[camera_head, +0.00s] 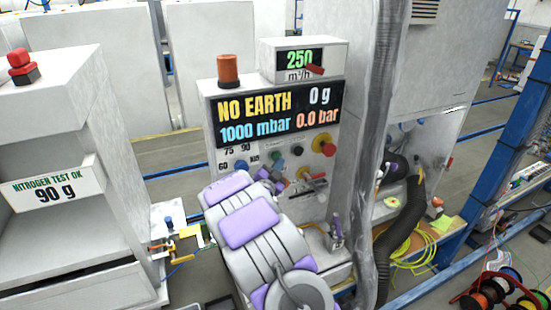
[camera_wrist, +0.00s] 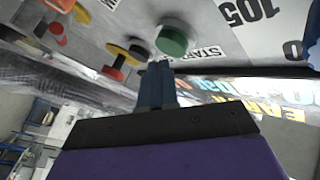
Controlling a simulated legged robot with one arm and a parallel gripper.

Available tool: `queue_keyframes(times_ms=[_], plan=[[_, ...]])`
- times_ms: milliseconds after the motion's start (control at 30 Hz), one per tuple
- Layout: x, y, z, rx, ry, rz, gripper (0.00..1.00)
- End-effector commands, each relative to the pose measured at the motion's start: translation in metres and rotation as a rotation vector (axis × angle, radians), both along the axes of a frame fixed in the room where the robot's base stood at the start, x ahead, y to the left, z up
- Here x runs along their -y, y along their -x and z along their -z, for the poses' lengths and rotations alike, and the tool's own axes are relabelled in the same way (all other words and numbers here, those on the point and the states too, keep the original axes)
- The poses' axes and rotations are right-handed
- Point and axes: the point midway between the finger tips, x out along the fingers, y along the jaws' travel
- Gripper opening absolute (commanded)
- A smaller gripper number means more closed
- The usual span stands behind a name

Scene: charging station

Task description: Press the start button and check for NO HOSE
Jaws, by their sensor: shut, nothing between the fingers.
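The station panel's display (camera_head: 270,113) reads NO EARTH, 0 g, 1000 mbar and 0.0 bar; NO HOSE does not show on it. The green start button (camera_wrist: 172,40) is on the panel in the wrist view, beside a partly hidden START label (camera_wrist: 203,54). It shows small in the head view (camera_head: 276,155). My gripper (camera_wrist: 159,68) is shut and empty. Its fingertips are right at the button's lower edge in the wrist view; I cannot tell whether they touch it. In the head view my arm covers the lower left of the panel.
Black (camera_head: 297,151), yellow-red (camera_head: 324,145) and other controls sit close to the green button. An orange beacon (camera_head: 228,71) stands on top. A thick black hose (camera_head: 399,235) hangs at the right. A second machine (camera_head: 60,190) reading NITROGEN TEST OK, 90 g stands at the left.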

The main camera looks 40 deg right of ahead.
Motion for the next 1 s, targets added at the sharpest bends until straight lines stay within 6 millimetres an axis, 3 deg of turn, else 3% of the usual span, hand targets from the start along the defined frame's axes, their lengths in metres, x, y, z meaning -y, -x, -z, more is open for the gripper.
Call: queue_keyframes(times_ms=[1000], plan=[[0.0004, -0.0077, -0.0018, 0.0, 0.0, 0.0, 0.0]])
